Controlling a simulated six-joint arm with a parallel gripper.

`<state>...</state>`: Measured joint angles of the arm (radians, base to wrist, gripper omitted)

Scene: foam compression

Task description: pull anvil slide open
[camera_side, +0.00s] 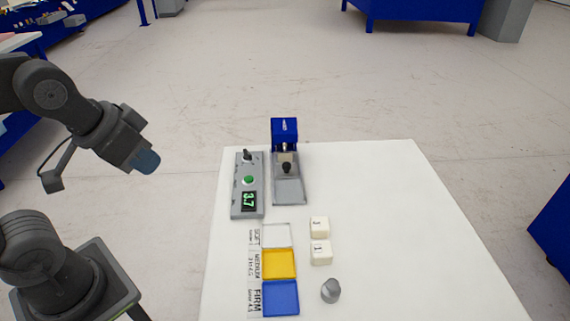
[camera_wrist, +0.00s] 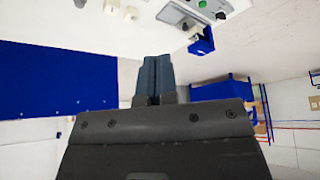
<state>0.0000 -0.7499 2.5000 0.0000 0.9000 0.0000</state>
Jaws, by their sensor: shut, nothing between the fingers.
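The blue press (camera_side: 284,130) stands at the far edge of the white table. Its grey anvil slide (camera_side: 289,190) lies in front of and below the head, with a dark round knob (camera_side: 286,168) on it. A pale beige block (camera_side: 286,157) sits just behind the knob, partly hidden. The blue press (camera_wrist: 203,43) and the dark knob (camera_wrist: 221,15) also show at the top of the wrist view. My gripper (camera_side: 148,161) is shut and empty, high up left of the table and well apart from the slide. Its fingers (camera_wrist: 158,62) are together in the wrist view.
A grey control box (camera_side: 248,185) with a lever, green button and display reading 3.7 stands left of the press. White, yellow (camera_side: 280,264) and blue trays, two pale cubes (camera_side: 320,252) and a grey knob-like piece (camera_side: 331,290) lie nearer. The table's right side is clear.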

